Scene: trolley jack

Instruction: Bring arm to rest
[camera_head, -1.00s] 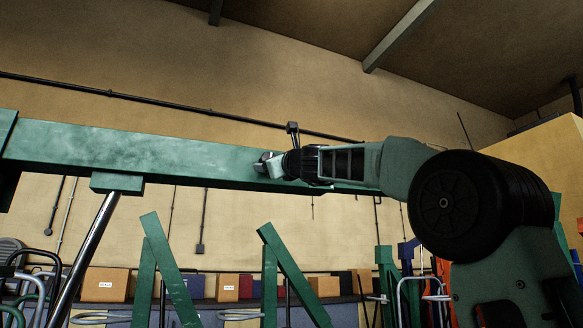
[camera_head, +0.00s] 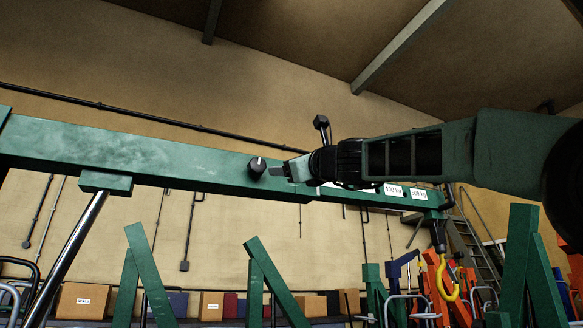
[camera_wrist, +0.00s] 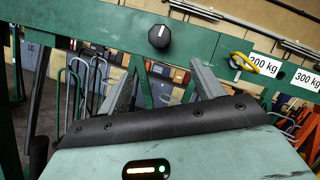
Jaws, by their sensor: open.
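My gripper (camera_head: 287,170) is in front of the green boom in the head view, just right of a round black knob (camera_head: 257,166) on the boom's side. In the wrist view my gripper's (camera_wrist: 160,85) two grey fingers stand wide apart with nothing between them. The knob (camera_wrist: 160,37), with a white pointer mark, lies beyond and above the fingertips, apart from them. My arm extends to the right edge in the head view and hides part of the boom.
The green boom (camera_head: 120,152) crosses the view, held by a shiny ram (camera_head: 65,255). Weight labels (camera_head: 393,190) and a yellow hook (camera_head: 446,278) are at its right end. Green legs and boxes (camera_head: 82,300) stand behind.

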